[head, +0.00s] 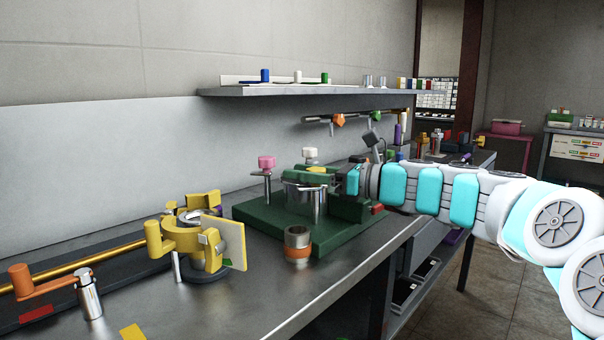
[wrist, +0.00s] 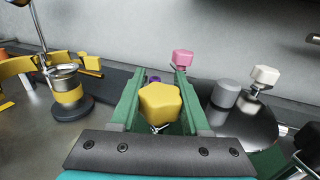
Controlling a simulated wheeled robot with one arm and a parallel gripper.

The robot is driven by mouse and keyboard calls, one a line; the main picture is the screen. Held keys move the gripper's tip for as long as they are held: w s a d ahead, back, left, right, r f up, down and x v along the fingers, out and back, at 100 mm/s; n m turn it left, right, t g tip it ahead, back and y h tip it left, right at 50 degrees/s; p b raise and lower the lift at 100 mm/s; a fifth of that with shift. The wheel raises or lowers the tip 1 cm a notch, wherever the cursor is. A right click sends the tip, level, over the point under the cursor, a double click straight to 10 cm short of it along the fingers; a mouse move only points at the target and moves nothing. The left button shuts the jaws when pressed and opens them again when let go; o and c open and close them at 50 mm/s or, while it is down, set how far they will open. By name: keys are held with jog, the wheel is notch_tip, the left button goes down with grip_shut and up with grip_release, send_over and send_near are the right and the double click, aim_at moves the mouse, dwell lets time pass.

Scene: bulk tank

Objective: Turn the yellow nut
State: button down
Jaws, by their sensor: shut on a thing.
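The yellow nut (wrist: 160,102) is a star-shaped knob, seen from above in the wrist view. It sits between the two green fingers of my gripper (wrist: 162,84), which are shut on it. In the head view a sliver of the yellow nut (head: 317,169) shows at my gripper (head: 308,175), above a metal cylinder (head: 305,200) on a green base (head: 262,222). The fingers hide most of the nut there, and what lies under it is largely hidden.
A pink knob (head: 266,163) and a white knob (head: 310,154) stand close by on the base. A metal cup with an orange band (head: 297,245) is in front. A yellow clamp assembly (head: 195,240) is at left. A shelf (head: 320,90) hangs above. The front bench is partly clear.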

jog(key=shift+w+d+r+m+t+h+b, duration=0.1)
jog(key=shift+w+d+m+t+h+b, duration=0.35)
jog(key=shift+m+t+h+b, duration=2.1)
jog(key=shift+w+d+f+m+t+h+b, duration=0.1)
jog(key=shift+d+m+t+h+b, duration=0.8)
jog(key=shift+m+h, duration=3.1)
jog(key=shift+w+d+r+m+t+h+b, duration=0.1)
jog(key=shift+w+d+m+t+h+b, duration=0.2)
jog(key=shift+m+t+h+b, duration=3)
jog(key=n+g+h+p, duration=0.2)
jog(key=shift+d+g+h, duration=0.1)
jog(key=shift+g+h, duration=0.25)
jog(key=shift+c, duration=1.9)
grip_release()
jog(key=s+d+r, duration=0.2)
jog(key=s, duration=0.5)
jog(key=s+d+r, duration=0.2)
jog(key=s+r, duration=0.1)
jog(key=s, duration=0.5)
jog(key=shift+s, duration=0.2)
